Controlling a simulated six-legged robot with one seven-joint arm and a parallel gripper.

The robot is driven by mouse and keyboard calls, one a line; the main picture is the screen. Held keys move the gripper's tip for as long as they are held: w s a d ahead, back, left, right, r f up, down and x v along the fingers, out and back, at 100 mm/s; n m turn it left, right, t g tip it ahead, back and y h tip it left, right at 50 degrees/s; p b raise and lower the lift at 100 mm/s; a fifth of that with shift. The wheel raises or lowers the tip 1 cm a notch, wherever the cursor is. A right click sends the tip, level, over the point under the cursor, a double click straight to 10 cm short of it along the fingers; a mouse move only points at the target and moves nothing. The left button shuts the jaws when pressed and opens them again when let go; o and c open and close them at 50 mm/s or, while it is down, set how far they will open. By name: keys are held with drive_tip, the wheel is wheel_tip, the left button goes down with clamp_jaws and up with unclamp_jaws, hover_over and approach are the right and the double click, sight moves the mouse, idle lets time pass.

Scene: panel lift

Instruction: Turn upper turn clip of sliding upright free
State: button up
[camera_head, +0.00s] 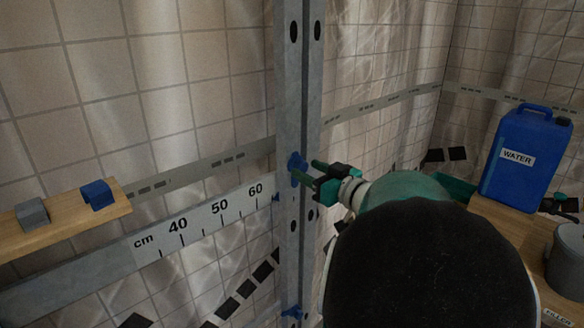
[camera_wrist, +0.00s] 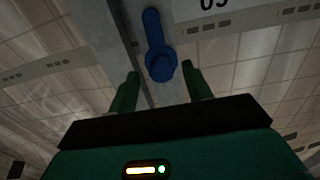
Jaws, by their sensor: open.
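The sliding upright (camera_head: 288,110) is a grey metal post standing in the middle of the head view. Its upper turn clip (camera_head: 296,165) is a blue piece on the post, just above the scale bar's height. In the wrist view the blue clip (camera_wrist: 160,62) has a round knob and a long lever. My gripper (camera_head: 307,172) has green fingers and is open at the clip. In the wrist view the fingers (camera_wrist: 166,82) stand on both sides of the knob, with gaps showing. I cannot tell whether either finger touches it. A lower blue clip (camera_head: 292,312) sits near the bottom of the post.
A centimetre scale bar (camera_head: 200,222) runs left of the upright. A wooden shelf (camera_head: 70,222) holds a grey block (camera_head: 32,214) and a blue block (camera_head: 97,194). At right, a blue water canister (camera_head: 520,160) and a grey container (camera_head: 567,262) stand on a wooden surface.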

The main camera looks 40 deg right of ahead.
drive_tip(key=shift+w+a, duration=0.15)
drive_tip(key=shift+w, duration=1.05)
drive_tip(key=shift+c, duration=0.3)
drive_tip(key=c, duration=0.9)
